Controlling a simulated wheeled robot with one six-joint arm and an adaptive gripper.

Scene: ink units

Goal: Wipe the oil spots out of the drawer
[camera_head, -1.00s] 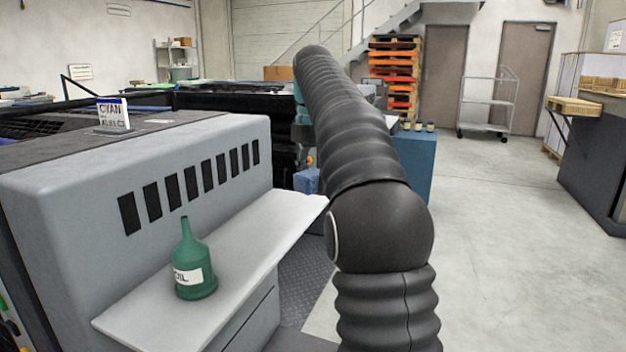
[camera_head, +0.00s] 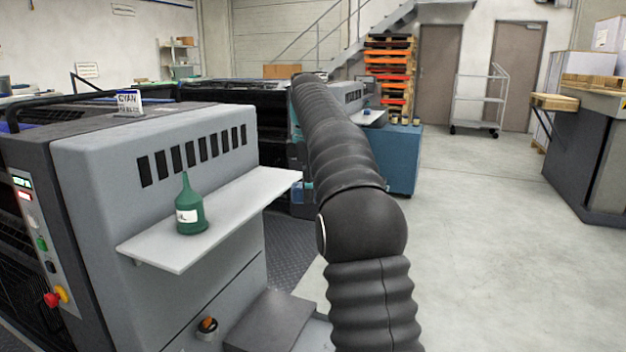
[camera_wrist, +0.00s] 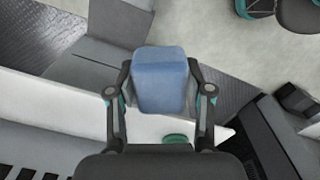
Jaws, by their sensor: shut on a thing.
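My gripper (camera_wrist: 160,88) is shut on a blue block-shaped pad (camera_wrist: 160,78) in the wrist view, with a finger on each side of it. In the wrist view the pad appears above the white shelf and the floor beside it. I cannot identify an open drawer or any oil spots in either view.
A grey press (camera_head: 90,215) stands at left with a white shelf (camera_head: 235,215) jutting out. A green oil bottle (camera_head: 190,210) stands on the shelf. Below is a grey step (camera_head: 270,322). A blue cabinet (camera_head: 403,165) stands behind my arm. The floor (camera_head: 490,230) at right is clear.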

